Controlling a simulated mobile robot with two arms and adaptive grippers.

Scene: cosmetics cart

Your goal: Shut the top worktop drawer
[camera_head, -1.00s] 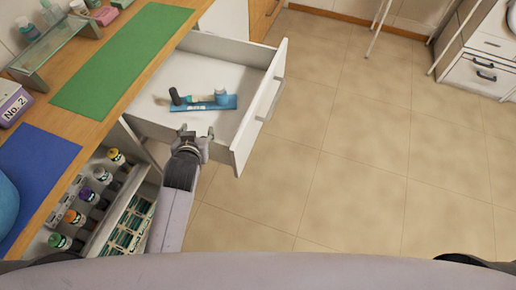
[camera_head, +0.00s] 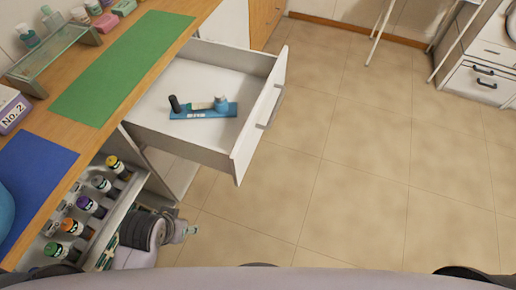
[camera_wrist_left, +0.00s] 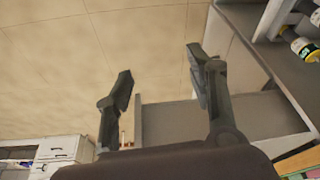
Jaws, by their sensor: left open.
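The top worktop drawer (camera_head: 262,115) stands pulled out from under the wooden worktop, with its white front and grey bar handle (camera_head: 268,112) facing right. Inside it lies a blue tray (camera_head: 192,114) with a dark bottle and a blue-and-white item on it. My left gripper (camera_head: 190,230) is below and in front of the drawer's near side, apart from it. In the left wrist view its fingers (camera_wrist_left: 160,65) are spread and nothing is between them. A grey panel, seemingly part of the drawer (camera_wrist_left: 170,120), shows beyond them. My right gripper is not in view.
An open lower compartment with several capped bottles (camera_head: 83,206) lies close left of my left gripper. A green mat (camera_head: 125,65) and a blue mat (camera_head: 33,180) lie on the worktop. Tiled floor (camera_head: 340,160) is clear right of the drawer.

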